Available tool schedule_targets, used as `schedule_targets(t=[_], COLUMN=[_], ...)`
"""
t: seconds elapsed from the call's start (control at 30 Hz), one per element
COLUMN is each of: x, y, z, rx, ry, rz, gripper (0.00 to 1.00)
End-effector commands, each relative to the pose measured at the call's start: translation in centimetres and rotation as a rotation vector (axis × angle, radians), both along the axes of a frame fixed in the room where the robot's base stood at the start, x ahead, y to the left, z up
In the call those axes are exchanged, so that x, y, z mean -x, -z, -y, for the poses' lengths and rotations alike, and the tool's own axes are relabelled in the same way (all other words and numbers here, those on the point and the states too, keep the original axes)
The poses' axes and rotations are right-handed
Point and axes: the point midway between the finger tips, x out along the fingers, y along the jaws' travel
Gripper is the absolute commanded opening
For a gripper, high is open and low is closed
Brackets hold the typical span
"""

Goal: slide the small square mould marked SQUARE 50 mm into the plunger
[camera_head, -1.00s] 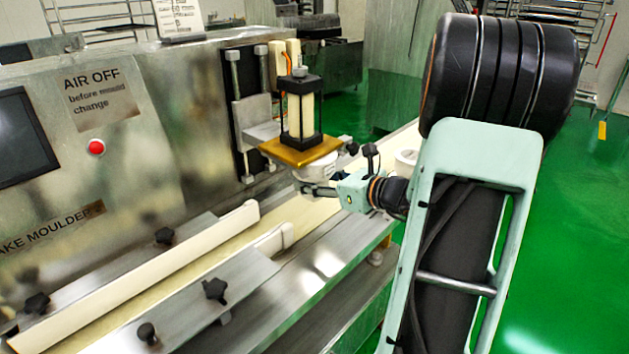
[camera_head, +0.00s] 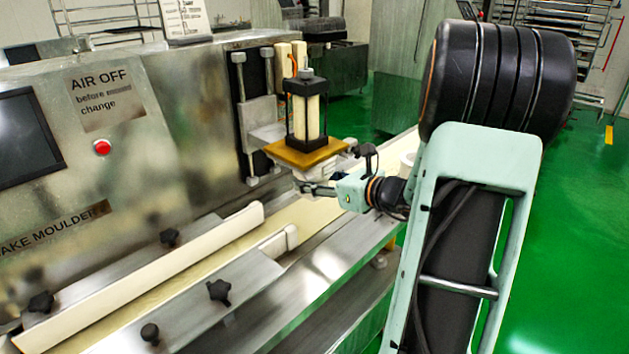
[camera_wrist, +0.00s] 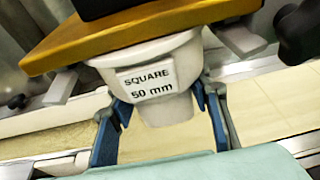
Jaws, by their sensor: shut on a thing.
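The white mould (camera_wrist: 158,75) labelled SQUARE 50 mm shows in the wrist view, directly under the gold plate (camera_wrist: 130,27) of the plunger. Its upper rim appears to meet the plate's underside; whether it is seated cannot be told. My gripper (camera_wrist: 165,112) is shut on the mould, with a blue finger at each side of its lower part. In the head view the plunger (camera_head: 306,108) stands on the machine's front, with its gold plate (camera_head: 305,152) below. My gripper (camera_head: 315,188) reaches in from the right under it; the mould is mostly hidden there.
A belt (camera_head: 312,216) runs below the plunger, with white guide rails (camera_head: 150,268) and black knobs (camera_head: 218,291) at the left. The steel machine body (camera_head: 190,130) is close on the left.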

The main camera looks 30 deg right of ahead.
Motion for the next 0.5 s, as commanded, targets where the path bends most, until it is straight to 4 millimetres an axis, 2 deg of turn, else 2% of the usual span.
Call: schedule_targets(t=[0.5], x=[-0.98], y=[-0.03], z=[-0.35], rx=[0.000], ry=[-0.001], rz=[0.001], gripper=[0.00])
